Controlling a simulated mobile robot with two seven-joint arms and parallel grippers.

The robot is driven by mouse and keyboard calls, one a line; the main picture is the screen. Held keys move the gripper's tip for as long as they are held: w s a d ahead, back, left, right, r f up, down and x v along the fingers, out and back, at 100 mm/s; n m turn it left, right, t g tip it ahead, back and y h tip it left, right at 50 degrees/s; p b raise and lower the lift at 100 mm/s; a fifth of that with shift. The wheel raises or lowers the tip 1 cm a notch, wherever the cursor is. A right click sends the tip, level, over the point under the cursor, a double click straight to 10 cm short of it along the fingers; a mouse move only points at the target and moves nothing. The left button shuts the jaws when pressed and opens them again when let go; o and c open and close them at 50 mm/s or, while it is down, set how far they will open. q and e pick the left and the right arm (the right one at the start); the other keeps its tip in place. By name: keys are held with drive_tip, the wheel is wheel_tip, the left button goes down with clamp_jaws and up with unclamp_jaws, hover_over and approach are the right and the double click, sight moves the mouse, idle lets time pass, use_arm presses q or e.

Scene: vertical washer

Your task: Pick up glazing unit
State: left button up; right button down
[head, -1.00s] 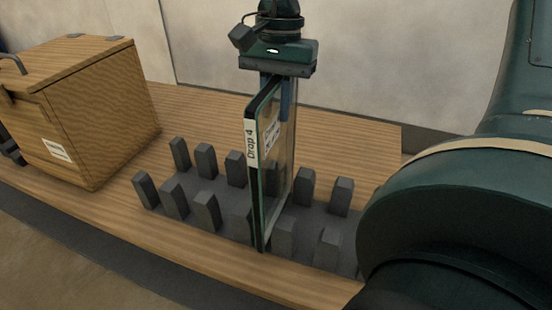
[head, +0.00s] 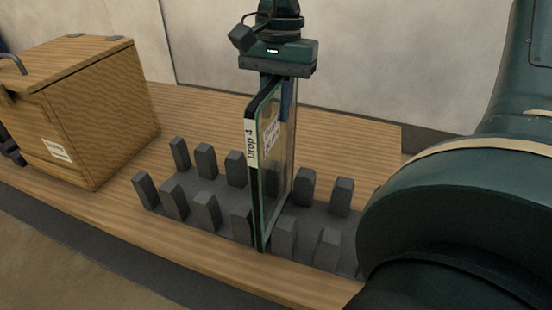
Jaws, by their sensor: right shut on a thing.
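The glazing unit (head: 273,180) is a glass panel with a dark edge and a white label reading "Drop 4". It stands upright in a grey rack (head: 220,190) with two rows of dark pegs, in the middle of the head view. My right gripper (head: 283,95) comes down from above and is shut on the top part of the panel, with a blue-tinted finger showing behind the glass. The panel's lower edge is down between the pegs; I cannot tell whether it touches the rack base. My left gripper is not in view.
A wooden box (head: 98,115) with a handle and a white label stands on the wooden table (head: 215,112) at the left. A pale wall (head: 355,60) is behind the table. My large dark arm link covers the right side and hides the rack's right end.

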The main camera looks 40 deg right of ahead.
drive_tip(key=shift+w+r, duration=0.1)
drive_tip(key=shift+r, duration=0.1)
wheel_tip(320, 180, up, 18)
drive_tip(key=p, duration=0.1)
idle(0.5)
drive_tip(key=shift+f, duration=0.1)
idle(0.5)
